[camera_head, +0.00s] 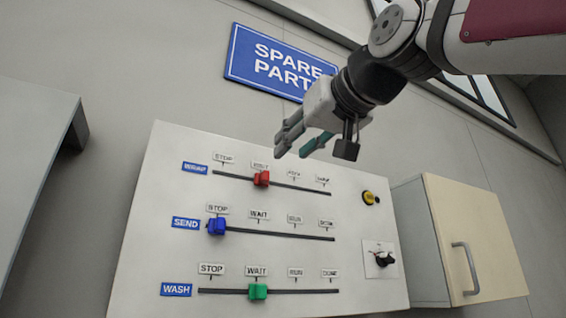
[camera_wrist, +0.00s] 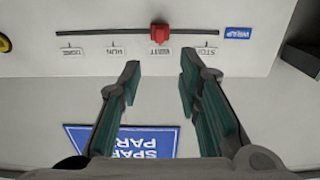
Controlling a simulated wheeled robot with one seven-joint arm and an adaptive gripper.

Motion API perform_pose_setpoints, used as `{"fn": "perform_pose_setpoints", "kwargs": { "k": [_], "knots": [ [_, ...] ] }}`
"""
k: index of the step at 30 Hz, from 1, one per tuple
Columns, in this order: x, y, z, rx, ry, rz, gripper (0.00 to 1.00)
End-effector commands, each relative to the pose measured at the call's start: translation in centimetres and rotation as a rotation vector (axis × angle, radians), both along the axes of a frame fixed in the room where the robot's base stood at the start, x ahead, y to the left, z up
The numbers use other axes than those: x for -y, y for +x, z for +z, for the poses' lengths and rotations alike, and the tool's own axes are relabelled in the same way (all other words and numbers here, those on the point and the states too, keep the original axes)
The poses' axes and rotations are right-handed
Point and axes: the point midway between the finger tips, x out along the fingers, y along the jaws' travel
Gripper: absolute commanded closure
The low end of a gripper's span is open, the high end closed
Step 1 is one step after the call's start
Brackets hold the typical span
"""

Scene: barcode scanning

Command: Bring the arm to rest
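My gripper (camera_head: 299,141) is in front of the top part of a white slider panel (camera_head: 150,240), its fingers pointing down and left in the head view. In the wrist view my gripper (camera_wrist: 158,75) has its two teal-padded fingers apart with nothing between them. The red slider (camera_head: 262,178) sits under the WAIT label on the top track; it also shows in the wrist view (camera_wrist: 160,34), beyond the fingertips. The blue slider (camera_head: 216,227) is at STOP on the SEND row. The green slider (camera_head: 258,292) is at WAIT on the WASH row.
A blue SPARE PARTS sign (camera_head: 275,62) is on the wall above the panel, partly behind my gripper. A yellow button (camera_head: 370,198) and a black knob (camera_head: 384,259) are on the panel's right side. A cream-doored cabinet (camera_head: 470,225) stands right. A grey surface (camera_head: 35,130) is at left.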

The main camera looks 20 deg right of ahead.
Motion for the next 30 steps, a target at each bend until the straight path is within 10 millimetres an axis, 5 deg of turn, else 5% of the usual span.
{"fn": "perform_pose_setpoints", "kwargs": {
  "k": [14, 20, 30],
  "knots": [
    [0.1, 0.2, -1.2, -0.025, -0.005, -0.004, 0.68],
    [0.6, 1.0, -9.4, -0.188, -0.034, -0.028, 0.68],
    [2.0, -1.1, -28.1, -0.545, -0.083, -0.084, 0.68]
  ]
}}
